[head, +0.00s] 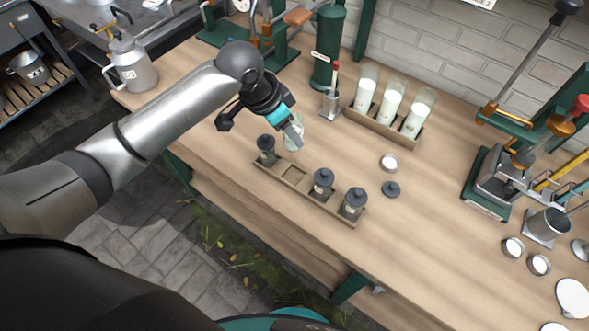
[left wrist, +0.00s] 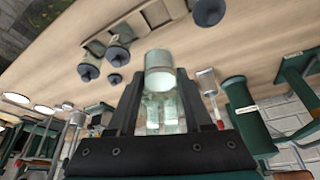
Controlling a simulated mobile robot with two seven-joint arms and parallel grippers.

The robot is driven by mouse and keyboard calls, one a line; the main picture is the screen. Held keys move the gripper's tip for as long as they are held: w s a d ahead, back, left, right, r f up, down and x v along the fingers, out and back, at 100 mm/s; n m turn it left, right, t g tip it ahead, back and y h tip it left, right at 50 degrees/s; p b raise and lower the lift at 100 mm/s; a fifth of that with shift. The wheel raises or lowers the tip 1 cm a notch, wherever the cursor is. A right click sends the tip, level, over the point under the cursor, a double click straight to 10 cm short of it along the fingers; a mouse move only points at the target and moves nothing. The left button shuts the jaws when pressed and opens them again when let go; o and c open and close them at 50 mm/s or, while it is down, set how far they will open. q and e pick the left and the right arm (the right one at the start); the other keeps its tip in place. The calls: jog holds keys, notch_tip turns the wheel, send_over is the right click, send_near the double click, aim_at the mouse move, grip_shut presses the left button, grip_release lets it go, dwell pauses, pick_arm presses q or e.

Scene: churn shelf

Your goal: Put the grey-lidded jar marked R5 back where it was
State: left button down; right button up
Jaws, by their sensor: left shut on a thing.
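My left gripper (head: 293,126) is shut on a clear glass jar (head: 293,143), held above the table just behind the wooden tray. In the left wrist view the jar (left wrist: 160,65) sits between the fingers; no grey lid shows on it and I cannot read a mark. The low wooden tray (head: 338,217) holds three grey-lidded jars: one at its left end (head: 266,150), and two toward its right, (head: 323,184) and (head: 354,203). Their labels are too small to read. The compartment (head: 292,175) second from left is empty. My right gripper is not in view.
A loose dark grey lid (head: 390,189) lies right of the tray, near a small dish (head: 389,162) with white contents. Behind stand a rack (head: 382,128) of three tall glasses and a small grey container (head: 330,106). Bare tabletop lies between rack and tray.

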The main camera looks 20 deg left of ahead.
pick_arm(q)
jog(key=shift+d+f+b, duration=0.1)
jog(key=shift+f+b, duration=1.05)
jog(key=shift+f, duration=5.85)
jog(key=shift+c, duration=1.6)
grip_release()
jog(key=shift+f, duration=0.15)
jog(key=shift+r, duration=0.55)
jog(key=p+v, duration=0.2)
jog(key=v, duration=0.9)
jog(key=shift+s+p, duration=0.2)
jog(key=shift+p, duration=0.15)
